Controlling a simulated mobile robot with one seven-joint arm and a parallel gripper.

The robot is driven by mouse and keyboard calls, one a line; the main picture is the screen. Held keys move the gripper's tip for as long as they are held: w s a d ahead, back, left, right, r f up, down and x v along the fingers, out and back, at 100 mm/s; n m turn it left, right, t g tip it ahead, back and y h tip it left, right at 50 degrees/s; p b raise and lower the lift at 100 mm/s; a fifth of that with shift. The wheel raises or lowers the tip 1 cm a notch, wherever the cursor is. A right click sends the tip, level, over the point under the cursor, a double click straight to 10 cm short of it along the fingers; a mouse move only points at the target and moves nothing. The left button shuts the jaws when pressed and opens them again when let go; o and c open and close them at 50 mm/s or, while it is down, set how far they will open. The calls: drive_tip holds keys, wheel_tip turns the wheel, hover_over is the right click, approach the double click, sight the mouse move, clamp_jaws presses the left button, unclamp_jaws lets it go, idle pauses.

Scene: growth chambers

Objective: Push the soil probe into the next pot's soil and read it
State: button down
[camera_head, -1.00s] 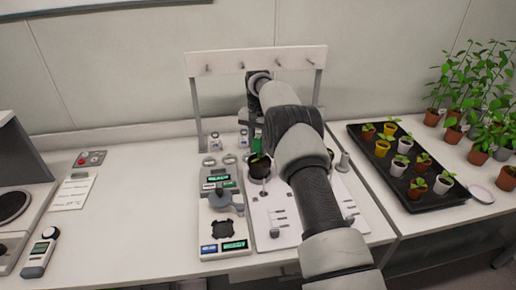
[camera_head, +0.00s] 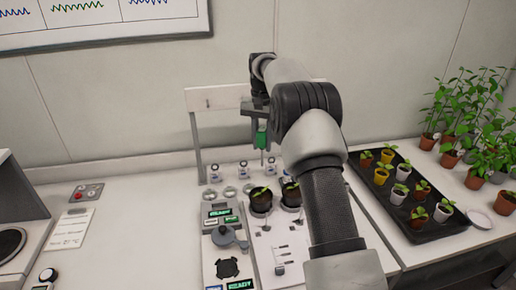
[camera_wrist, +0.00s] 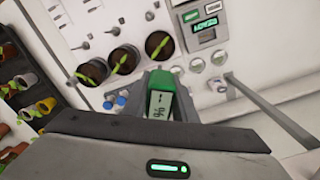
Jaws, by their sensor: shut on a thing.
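The soil probe (camera_head: 262,137) has a green body and a thin grey stem pointing down. My gripper (camera_head: 257,118) is shut on it and holds it upright above the pots, in front of the rack. In the wrist view the probe (camera_wrist: 164,83) shows its green top and a pale display with a % sign; I cannot read a value. Two dark pots with seedlings, a left pot (camera_head: 261,204) and a right pot (camera_head: 292,198), stand below the probe, apart from it. The wrist view shows three pots in a row: one (camera_wrist: 92,72), a middle one (camera_wrist: 125,59) and one (camera_wrist: 158,45). My arm hides part of the bench.
A grey device with a green READY display (camera_head: 220,212) stands left of the pots. Small bottles (camera_head: 243,168) stand behind them. A rack (camera_head: 198,140) rises at the back. A black tray (camera_head: 425,231) of small potted seedlings is at right. Bench left of the device is mostly clear.

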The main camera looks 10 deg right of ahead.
drive_tip(key=d+f+b, duration=0.4)
drive_tip(key=d+f, duration=0.7)
drive_tip(key=f, duration=0.1)
drive_tip(key=shift+d, duration=0.35)
drive_tip(key=shift+s+r+p, duration=0.1)
drive_tip(key=shift+r+p, duration=0.05)
drive_tip(key=shift+p, duration=0.15)
idle(1.0)
drive_tip(key=shift+f, duration=0.2)
idle(0.4)
drive_tip(key=shift+f+b, duration=1.05)
drive_tip(key=shift+f, duration=1.2)
drive_tip(key=c, duration=1.4)
unclamp_jaws()
drive_tip(key=shift+o, duration=0.2)
